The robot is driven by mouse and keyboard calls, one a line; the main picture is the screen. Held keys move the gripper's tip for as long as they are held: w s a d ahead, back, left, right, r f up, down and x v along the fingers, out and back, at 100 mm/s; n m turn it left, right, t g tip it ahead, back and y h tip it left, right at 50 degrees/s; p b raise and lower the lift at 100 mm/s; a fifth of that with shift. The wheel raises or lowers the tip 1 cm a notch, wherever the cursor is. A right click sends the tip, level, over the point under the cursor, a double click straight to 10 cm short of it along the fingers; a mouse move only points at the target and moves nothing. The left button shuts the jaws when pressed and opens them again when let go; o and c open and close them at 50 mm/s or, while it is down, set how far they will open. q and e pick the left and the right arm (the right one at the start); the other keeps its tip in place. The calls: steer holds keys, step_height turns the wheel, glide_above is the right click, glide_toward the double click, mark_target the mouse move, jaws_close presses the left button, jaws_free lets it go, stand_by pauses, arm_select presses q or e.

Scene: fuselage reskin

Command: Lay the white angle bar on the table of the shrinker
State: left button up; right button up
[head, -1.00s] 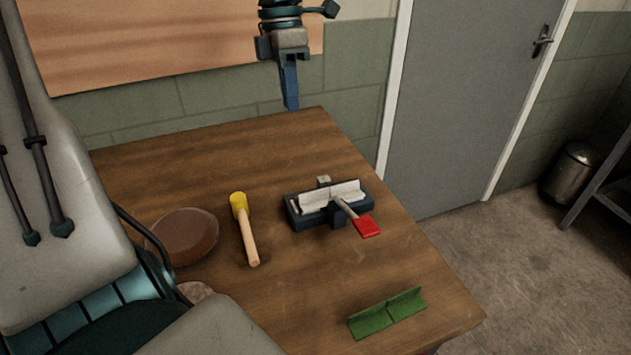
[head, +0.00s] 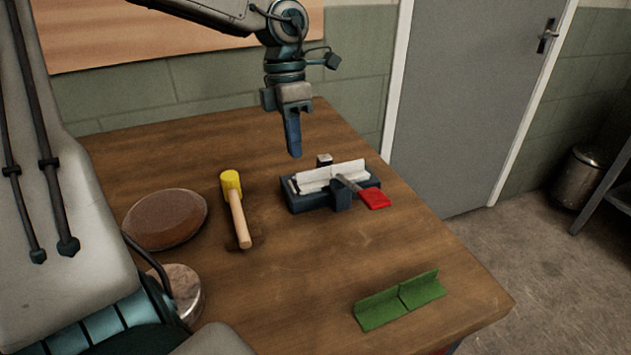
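The white angle bar (head: 333,174) lies on top of the dark blue shrinker (head: 312,201), which stands on the wooden table. The shrinker's lever with a red grip (head: 374,199) sticks out to the front right, across the bar. My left gripper (head: 294,150) hangs pointing down above and behind the bar's left end, apart from it. Its fingers show edge-on as one dark blue shape, so I cannot tell whether they are open. Nothing shows in them. My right gripper is not in view.
A yellow-headed mallet (head: 236,209), a brown round pad (head: 166,219) and a round metal-sided object (head: 181,289) are left of the shrinker. A green angle piece (head: 401,299) lies near the table's front right edge. Bare table (head: 290,270) lies between.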

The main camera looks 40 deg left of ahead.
mark_target(299, 183)
arm_select(q)
steer(key=x, duration=0.5)
steer(key=shift+w+d+f, duration=0.1)
steer(key=shift+f, duration=0.25)
steer(key=shift+c, duration=0.2)
jaws_close()
steer(key=shift+r, duration=0.15)
